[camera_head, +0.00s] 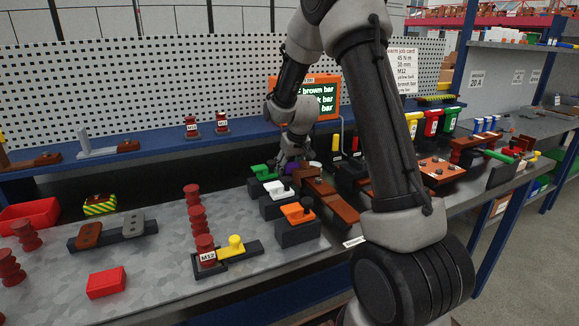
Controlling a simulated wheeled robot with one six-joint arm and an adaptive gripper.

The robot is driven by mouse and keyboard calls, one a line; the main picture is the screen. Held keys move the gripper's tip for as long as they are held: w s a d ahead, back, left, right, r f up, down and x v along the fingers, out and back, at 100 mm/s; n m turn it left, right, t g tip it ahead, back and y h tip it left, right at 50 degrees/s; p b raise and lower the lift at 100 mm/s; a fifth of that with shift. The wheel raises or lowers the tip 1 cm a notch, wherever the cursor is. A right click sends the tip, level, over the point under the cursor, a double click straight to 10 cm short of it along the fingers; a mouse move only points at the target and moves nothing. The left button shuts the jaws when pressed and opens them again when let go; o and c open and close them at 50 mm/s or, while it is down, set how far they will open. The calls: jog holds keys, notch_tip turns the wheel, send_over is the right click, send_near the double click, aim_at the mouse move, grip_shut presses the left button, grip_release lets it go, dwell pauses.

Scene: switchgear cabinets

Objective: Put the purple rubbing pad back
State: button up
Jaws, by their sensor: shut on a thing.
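The purple rubbing pad (290,168) shows only as a small patch under my gripper (291,164), at the back of the workbench. My gripper points down and is shut on the pad; its fingertips are small and partly hidden. A row of dark blocks carries a green pad (262,171), a white pad (279,190) and an orange pad (297,213). The purple pad is right of the green one and behind the white one. I cannot tell whether it touches a block or the bench beneath it.
Brown bars (332,200) lie just right of the pads. A red box (106,282) lies at the front left. A lit screen (315,97) stands behind. My arm covers part of the right side.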

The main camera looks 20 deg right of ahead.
jog(key=shift+s+f, duration=0.15)
jog(key=shift+f, duration=0.25)
jog(key=o, duration=1.3)
jog(key=shift+f, duration=0.1)
jog(key=shift+o, duration=0.2)
jog(key=v, duration=0.9)
jog(key=shift+w+r, duration=0.3)
jog(key=shift+w, duration=0.05)
jog(key=s+a+r, duration=0.1)
jog(key=s+r, duration=0.7)
jog(key=s, duration=0.1)
jog(key=s+a+r, duration=0.1)
jog(key=s+r, duration=0.1)
jog(key=s, duration=2.4)
jog(key=shift+s+r, duration=0.2)
jog(key=shift+r, duration=0.1)
jog(key=shift+a, duration=0.1)
